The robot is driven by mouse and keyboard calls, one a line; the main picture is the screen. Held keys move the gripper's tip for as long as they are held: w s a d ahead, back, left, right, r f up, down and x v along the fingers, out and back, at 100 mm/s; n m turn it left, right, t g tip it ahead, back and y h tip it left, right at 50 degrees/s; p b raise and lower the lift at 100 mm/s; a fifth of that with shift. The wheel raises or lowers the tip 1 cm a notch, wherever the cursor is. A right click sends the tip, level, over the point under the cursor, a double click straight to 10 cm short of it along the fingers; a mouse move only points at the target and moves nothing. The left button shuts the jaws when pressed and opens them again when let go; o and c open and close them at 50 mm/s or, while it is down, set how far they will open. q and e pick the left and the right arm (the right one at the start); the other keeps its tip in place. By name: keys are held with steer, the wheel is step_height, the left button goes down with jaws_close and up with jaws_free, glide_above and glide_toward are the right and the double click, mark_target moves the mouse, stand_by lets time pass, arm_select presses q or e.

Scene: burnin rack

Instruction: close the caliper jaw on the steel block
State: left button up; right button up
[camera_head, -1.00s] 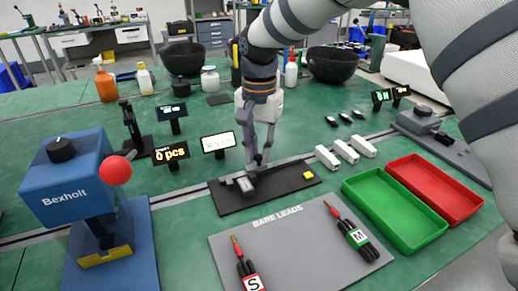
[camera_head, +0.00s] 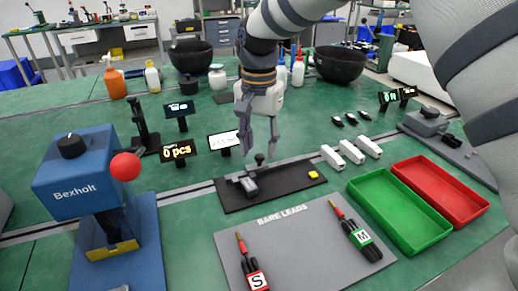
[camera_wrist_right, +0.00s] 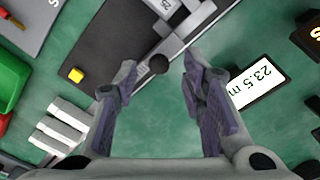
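The caliper is a dark base plate (camera_head: 285,189) with a grey rail, a small grey steel block (camera_head: 249,186) near its left end and a black knob (camera_head: 259,158) standing up from the rail. In the right wrist view the knob (camera_wrist_right: 160,63) lies ahead of the fingers, and the rail (camera_wrist_right: 190,32) runs diagonally past it. My right gripper (camera_head: 259,153) is above the caliper, its fingers spread around the knob's position in the head view. In the wrist view the fingers (camera_wrist_right: 166,92) are apart and empty. Jaw contact with the block cannot be told. My left gripper is not in view.
A white display (camera_wrist_right: 258,83) beside the caliper reads "23.5 m", cut off. A yellow piece (camera_head: 313,174) sits on the plate's right end. A grey leads mat (camera_head: 300,240), green tray (camera_head: 397,210), red tray (camera_head: 440,190) and blue Bexholt press (camera_head: 75,185) stand around.

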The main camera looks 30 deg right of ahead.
mark_target(259, 156)
step_height(259, 156, up, 10)
steer(key=shift+r, duration=0.2)
steer(key=shift+f, duration=0.1)
stand_by(0.8)
